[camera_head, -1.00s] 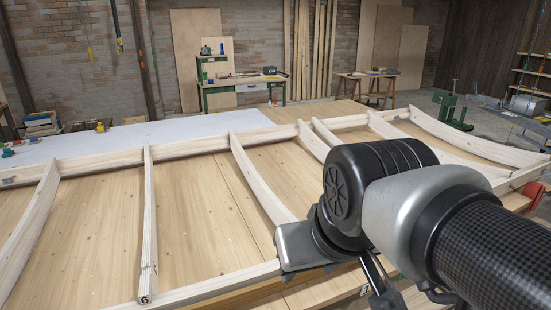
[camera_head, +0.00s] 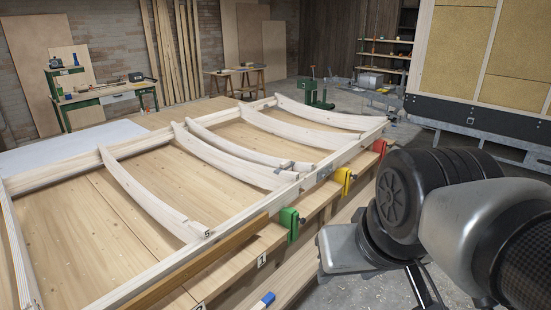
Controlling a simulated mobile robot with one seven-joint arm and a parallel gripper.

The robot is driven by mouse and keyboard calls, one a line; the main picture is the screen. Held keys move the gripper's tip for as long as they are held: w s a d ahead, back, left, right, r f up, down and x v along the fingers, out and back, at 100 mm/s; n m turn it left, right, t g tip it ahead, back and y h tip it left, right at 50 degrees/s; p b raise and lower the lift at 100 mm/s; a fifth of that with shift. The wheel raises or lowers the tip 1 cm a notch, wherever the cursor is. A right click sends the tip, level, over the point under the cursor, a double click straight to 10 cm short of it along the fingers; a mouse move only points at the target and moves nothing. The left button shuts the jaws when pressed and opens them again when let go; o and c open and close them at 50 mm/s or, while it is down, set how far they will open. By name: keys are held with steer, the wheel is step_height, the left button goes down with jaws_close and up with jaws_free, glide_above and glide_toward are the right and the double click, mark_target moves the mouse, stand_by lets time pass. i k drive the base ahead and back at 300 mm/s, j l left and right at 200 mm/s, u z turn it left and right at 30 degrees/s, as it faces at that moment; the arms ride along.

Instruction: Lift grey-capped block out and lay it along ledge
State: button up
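A pale timber frame (camera_head: 118,290) with curved ribs lies on the wooden bench. Small grey pieces (camera_head: 283,171) show at the front ends of two close ribs; I cannot tell whether one is the grey-capped block. A wooden ledge (camera_head: 232,262) with number labels runs along the front of the bench, below the frame's front rail. My arm fills the right side. Below its grey wrist housing, dark parts of my gripper (camera_head: 425,287) hang in front of the bench. The fingertips are too hidden to show whether they are open or hold anything.
Green (camera_head: 289,223), yellow (camera_head: 344,178) and red (camera_head: 379,146) clamps stick out along the bench front. A blue-ended item (camera_head: 266,299) lies low in front. A large panelled wall section (camera_head: 480,60) stands at right. Grey floor is open between it and the bench.

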mark_target(287, 164)
steer(key=u, duration=0.45)
steer(key=i+l+u, duration=0.25)
steer(key=l+u, duration=0.2)
steer(key=l, duration=0.2)
steer(key=i+l+u, duration=0.25)
steer(key=l, duration=0.15)
steer(key=i+l+u, duration=0.1)
steer(key=l, duration=0.45)
steer(key=l+u, duration=0.15)
steer(key=l, duration=0.35)
steer(key=i+l, duration=0.1)
steer(key=l, duration=0.35)
steer(key=i+l, duration=0.1)
steer(key=l, duration=0.35)
steer(key=i+l, duration=0.1)
steer(key=l, duration=0.35)
steer(key=i+l, duration=0.1)
steer(key=l, duration=0.4)
steer(key=i+l, duration=0.1)
steer(key=l, duration=0.35)
steer(key=u, duration=0.05)
